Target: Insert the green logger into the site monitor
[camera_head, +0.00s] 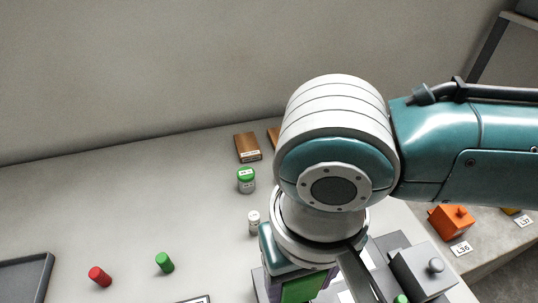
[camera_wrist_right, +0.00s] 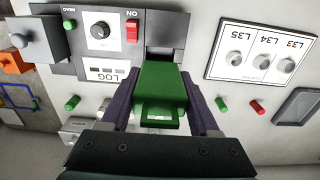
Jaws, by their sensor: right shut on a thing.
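The green logger (camera_wrist_right: 163,84) is a green block between the two purple fingers of my right gripper (camera_wrist_right: 160,95), which is shut on it. In the head view part of the logger (camera_head: 302,288) shows at the bottom, below my wrist. The site monitor (camera_wrist_right: 90,62) is a dark grey panel with a dial, a red ON switch and a LOG label. A dark slot (camera_wrist_right: 165,32) in it lies just beyond the logger's front end in the right wrist view. I cannot tell whether the logger touches the slot. My left gripper is not in view.
A white plate (camera_wrist_right: 262,50) labelled L33, L34 and L35 has round sockets. Red (camera_head: 99,276) and green (camera_head: 164,262) pegs stand near a dark tray (camera_head: 25,275). A green-lidded jar (camera_head: 246,180) and a brown box (camera_head: 248,147) stand behind. An orange block (camera_head: 451,221) is at right.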

